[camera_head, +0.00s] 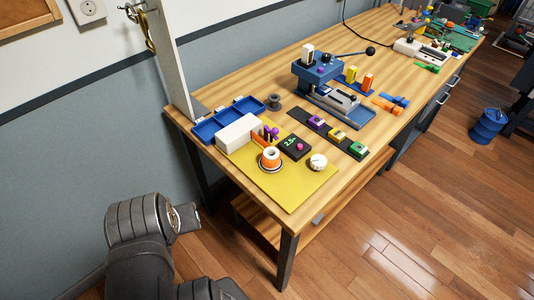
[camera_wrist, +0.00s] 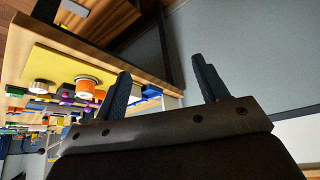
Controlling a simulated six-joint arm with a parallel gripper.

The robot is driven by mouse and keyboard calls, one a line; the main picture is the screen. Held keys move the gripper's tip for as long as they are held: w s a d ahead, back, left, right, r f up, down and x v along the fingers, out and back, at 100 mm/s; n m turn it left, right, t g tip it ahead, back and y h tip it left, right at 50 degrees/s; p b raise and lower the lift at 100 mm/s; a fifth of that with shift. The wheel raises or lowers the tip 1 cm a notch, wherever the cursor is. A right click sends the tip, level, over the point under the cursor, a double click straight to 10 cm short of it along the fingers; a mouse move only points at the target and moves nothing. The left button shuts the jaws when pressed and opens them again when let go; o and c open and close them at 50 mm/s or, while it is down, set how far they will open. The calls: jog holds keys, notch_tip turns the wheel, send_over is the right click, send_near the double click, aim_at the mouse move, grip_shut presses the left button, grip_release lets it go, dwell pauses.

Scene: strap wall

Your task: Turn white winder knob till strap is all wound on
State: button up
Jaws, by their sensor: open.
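A white round knob (camera_head: 318,162) sits at the right edge of a yellow mat (camera_head: 290,190) on the wooden bench. An orange and white spool (camera_head: 270,157) stands on the mat to its left. A short orange strip, perhaps the strap (camera_head: 259,141), shows between the spool and a white box (camera_head: 237,133); how much is unwound I cannot tell. My gripper (camera_head: 188,217) is off the bench's near left end, well apart from the knob. The wrist view shows its two fingers (camera_wrist: 163,82) spread and empty, with the spool (camera_wrist: 88,88) and white knob (camera_wrist: 41,87) beyond.
A black box with green digits (camera_head: 293,147) and a purple knob (camera_head: 271,132) are near the spool. Blue trays (camera_head: 228,119) lie behind the white box. A blue lever press (camera_head: 325,75) stands farther back. The mat's front corner is clear.

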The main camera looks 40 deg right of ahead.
jog(key=shift+r, duration=0.1)
jog(key=w+d+r+m+g, duration=0.1)
jog(key=w+d+r+m, duration=0.15)
jog(key=d+m, duration=0.2)
jog(key=w+d+r+m+g, duration=0.1)
jog(key=w+d+r+m, duration=0.1)
jog(key=d+r+m, duration=0.3)
jog(key=m+y, duration=0.5)
jog(key=m, duration=0.9)
send_over(319, 160)
jog(key=s+d, duration=0.4)
jog(key=s, duration=0.2)
notch_tip(319, 160, down, 3)
jog(key=shift+t, duration=0.3)
jog(key=x, duration=1.7)
jog(key=shift+w+d+f, duration=0.1)
jog(key=shift+w+d, duration=0.05)
jog(key=shift+d, duration=0.05)
jog(key=shift+c, duration=0.2)
jog(key=c, duration=0.9)
